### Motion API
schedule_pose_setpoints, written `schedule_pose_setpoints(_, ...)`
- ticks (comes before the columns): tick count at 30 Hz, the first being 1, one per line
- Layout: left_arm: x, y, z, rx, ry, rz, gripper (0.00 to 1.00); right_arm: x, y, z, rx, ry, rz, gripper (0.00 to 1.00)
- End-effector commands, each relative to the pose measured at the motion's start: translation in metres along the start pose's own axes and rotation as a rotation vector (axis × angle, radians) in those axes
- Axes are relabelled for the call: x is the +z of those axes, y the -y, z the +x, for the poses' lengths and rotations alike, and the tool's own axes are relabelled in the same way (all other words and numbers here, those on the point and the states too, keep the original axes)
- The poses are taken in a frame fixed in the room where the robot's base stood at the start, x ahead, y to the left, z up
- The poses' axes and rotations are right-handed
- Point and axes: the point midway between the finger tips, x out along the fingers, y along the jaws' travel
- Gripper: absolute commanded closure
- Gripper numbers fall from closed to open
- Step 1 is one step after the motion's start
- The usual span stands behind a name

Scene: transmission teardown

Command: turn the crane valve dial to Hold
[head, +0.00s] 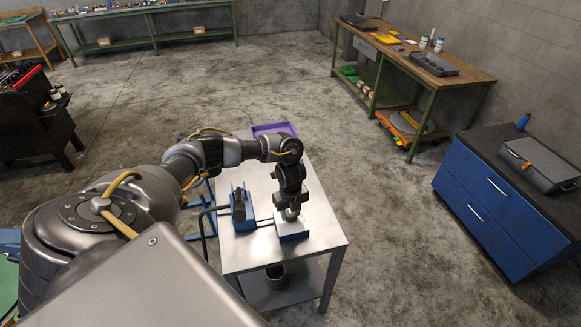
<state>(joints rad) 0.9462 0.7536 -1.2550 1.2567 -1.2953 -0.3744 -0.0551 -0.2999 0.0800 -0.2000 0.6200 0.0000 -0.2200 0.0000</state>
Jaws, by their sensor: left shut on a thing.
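A small blue box with a pale top (294,231), which looks like the crane valve, sits near the right side of the metal cart top. My left gripper (291,212) points down onto this box from above. It is shut on the dial at the box's top. The dial is mostly hidden by the fingers, and its setting and any Hold mark cannot be read. My right gripper is not in view.
The metal cart (325,229) also carries a blue bracket with a dark cylinder (239,208) left of the box. A purple tray (273,129) is at the cart's far end. A blue drawer cabinet (490,205) stands right, with open floor between.

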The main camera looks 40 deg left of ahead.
Motion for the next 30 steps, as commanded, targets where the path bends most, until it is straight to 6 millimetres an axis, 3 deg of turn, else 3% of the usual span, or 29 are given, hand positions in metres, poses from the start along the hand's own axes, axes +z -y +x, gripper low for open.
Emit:
schedule_pose_setpoints(5, 0.003, 0.002, -0.002, -0.005, 0.005, -0.005, 0.85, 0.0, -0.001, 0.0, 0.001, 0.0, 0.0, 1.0)
schedule_pose_setpoints(6, 0.003, 0.002, -0.002, -0.005, 0.005, -0.005, 0.6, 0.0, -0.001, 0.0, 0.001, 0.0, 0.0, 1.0)
schedule_pose_setpoints(11, 0.002, 0.001, -0.002, -0.003, 0.003, -0.002, 0.41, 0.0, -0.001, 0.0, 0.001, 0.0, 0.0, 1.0)
schedule_pose_setpoints(22, 0.001, 0.001, -0.007, -0.003, 0.001, 0.002, 0.41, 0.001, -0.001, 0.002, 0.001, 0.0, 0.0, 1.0)
schedule_pose_setpoints(30, 0.001, 0.002, -0.056, -0.007, 0.003, 0.003, 0.41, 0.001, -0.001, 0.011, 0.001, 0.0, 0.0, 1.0)
